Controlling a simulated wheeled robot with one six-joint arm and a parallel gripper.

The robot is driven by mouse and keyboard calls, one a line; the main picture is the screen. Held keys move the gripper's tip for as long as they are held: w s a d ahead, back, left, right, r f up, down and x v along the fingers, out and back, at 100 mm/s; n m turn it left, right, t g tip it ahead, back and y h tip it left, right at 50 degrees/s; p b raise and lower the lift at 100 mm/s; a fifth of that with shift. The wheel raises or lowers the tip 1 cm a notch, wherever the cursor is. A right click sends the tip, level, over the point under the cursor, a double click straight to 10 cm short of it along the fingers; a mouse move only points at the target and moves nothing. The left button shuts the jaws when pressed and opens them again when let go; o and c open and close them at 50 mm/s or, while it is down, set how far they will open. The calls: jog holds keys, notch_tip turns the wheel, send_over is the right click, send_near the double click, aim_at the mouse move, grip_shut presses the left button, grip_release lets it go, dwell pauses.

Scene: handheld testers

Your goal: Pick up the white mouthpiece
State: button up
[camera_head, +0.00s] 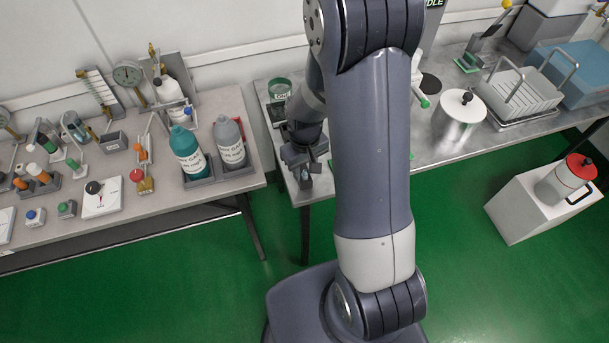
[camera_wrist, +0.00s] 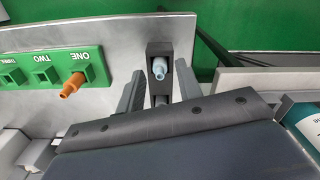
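A pale, bluish-white mouthpiece (camera_wrist: 159,69) stands in a small dark holder (camera_wrist: 161,50) in the wrist view. My gripper (camera_wrist: 160,78) is open, with one dark finger to the left and one to the right of the mouthpiece in the picture. I see no contact, and the depth between fingertips and mouthpiece is hard to tell. In the head view my gripper (camera_head: 303,165) is low over the left end of the right-hand bench. The mouthpiece cannot be made out there.
A green rack (camera_wrist: 56,69) marked ONE, TWO and THREE lies left of the holder, with an orange mouthpiece (camera_wrist: 72,85) at ONE. Labelled bottles (camera_head: 187,152) stand on the left bench (camera_head: 215,197). A gap separates the benches. A steel pot (camera_head: 459,115) stands further right.

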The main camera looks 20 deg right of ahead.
jog(key=shift+c, duration=0.4)
grip_shut()
